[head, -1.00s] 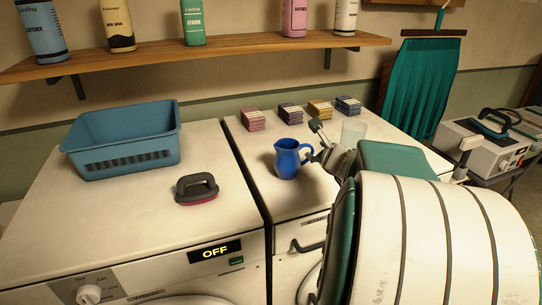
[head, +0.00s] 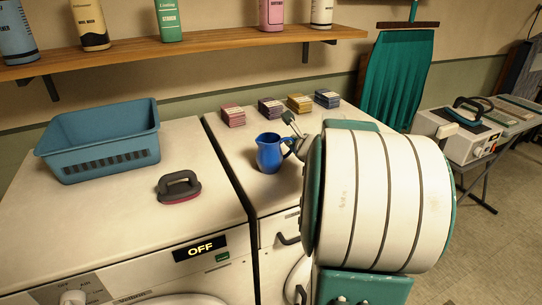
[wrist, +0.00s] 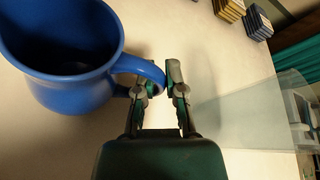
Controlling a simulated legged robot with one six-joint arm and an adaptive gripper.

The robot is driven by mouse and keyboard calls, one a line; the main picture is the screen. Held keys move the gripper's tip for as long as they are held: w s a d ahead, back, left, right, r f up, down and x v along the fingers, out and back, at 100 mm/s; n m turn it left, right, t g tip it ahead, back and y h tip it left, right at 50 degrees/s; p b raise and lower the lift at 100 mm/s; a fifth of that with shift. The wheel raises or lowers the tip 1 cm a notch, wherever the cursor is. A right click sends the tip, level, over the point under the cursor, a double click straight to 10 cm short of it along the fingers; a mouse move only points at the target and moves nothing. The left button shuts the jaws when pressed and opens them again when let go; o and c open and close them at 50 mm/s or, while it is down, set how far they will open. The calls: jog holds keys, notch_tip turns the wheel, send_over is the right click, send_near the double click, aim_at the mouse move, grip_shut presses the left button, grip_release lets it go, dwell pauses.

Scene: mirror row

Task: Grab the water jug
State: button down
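The water jug is a blue pitcher (head: 269,153) standing upright on the right-hand white machine in the head view. In the wrist view the jug (wrist: 70,75) fills the upper left, its handle pointing right toward my gripper (wrist: 160,84). One finger is inside the handle loop and the other is against its outer side, so the fingers are closed in on the handle. In the head view my arm hides most of the gripper at the jug's right side. The jug's base appears to rest on the machine top.
A clear, pale container (wrist: 245,110) stands right of the gripper in the wrist view; my arm hides it in the head view. Several small coloured stacks (head: 299,103) line the back. A blue basket (head: 100,150) and a dark-handled brush (head: 179,187) sit on the left machine.

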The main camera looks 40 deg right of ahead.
jog(key=shift+r, duration=0.1)
dwell(0.3)
jog(key=shift+r, duration=0.85)
jog(key=s+a+r, duration=0.2)
jog(key=s+r, duration=0.9)
jog(key=s, duration=0.3)
dwell(0.6)
dwell(1.4)
